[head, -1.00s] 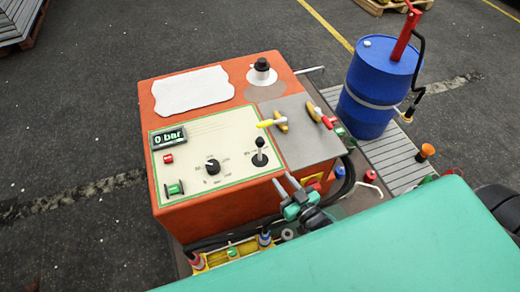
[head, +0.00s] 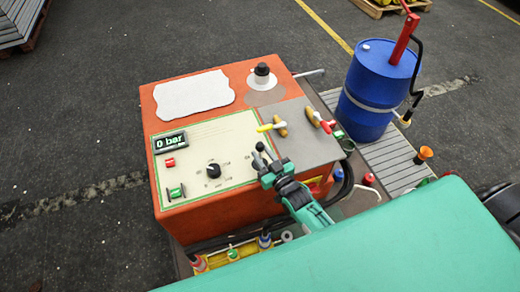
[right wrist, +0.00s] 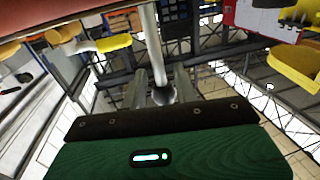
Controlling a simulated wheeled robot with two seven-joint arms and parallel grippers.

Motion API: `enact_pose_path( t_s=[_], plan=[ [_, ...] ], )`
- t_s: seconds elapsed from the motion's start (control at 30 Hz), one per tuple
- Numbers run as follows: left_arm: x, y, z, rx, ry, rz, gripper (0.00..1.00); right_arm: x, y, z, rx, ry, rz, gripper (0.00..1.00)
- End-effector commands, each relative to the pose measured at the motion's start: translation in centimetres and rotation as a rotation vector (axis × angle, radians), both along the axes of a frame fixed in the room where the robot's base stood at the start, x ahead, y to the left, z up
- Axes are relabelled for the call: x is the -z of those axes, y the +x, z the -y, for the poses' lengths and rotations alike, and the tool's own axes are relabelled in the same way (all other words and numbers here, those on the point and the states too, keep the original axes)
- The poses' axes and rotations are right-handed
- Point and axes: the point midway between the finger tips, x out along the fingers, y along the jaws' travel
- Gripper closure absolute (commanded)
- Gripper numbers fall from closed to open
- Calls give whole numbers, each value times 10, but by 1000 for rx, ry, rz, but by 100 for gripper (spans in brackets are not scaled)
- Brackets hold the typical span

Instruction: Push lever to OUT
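The black lever (head: 260,147) stands at the lower right of the cream control panel (head: 225,140) on the orange box. My right gripper (head: 264,162) is at the lever, coming from the lower right, and hides its lower part in the head view. In the right wrist view the lever's metal rod (right wrist: 150,40) runs down between my two fingers (right wrist: 160,88), with its dark round knob (right wrist: 163,96) between them. The fingers stand apart on either side, with gaps visible. No OUT label is readable. My left gripper is not in view.
The panel also has a black dial (head: 213,171), a pressure display (head: 170,142) reading 0 bar, and red and green switches. Yellow and red valve handles (head: 281,127) sit just right of the lever. A blue drum (head: 375,90) stands further right.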

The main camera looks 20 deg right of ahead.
Motion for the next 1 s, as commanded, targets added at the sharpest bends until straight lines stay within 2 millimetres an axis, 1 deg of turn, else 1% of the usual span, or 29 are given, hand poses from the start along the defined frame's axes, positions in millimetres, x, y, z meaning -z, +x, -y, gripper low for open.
enact_pose_path(
  t_s=[0.1, 0.2, 0.5, 0.53, 0.67, 0.7, 0.9, 1.0],
  plan=[
    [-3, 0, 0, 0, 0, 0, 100, -1, 11, -2, 0, 0, 0, 70],
    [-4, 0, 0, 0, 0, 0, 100, 0, 16, -3, 0, 0, 0, 70],
    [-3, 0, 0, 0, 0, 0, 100, 0, 17, -4, 0, 0, -1, 70],
    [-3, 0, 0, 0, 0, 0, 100, 0, 17, -4, 0, 0, -1, 72],
    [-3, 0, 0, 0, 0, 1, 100, 0, 17, -4, 0, 0, -1, 98],
    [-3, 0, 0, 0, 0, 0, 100, 0, 17, -4, 0, 0, -1, 100],
    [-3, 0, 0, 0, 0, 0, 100, 1, 17, -3, 0, 7, 0, 100],
    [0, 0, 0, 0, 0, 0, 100, 2, 17, 2, 0, 64, -1, 100]
  ],
)
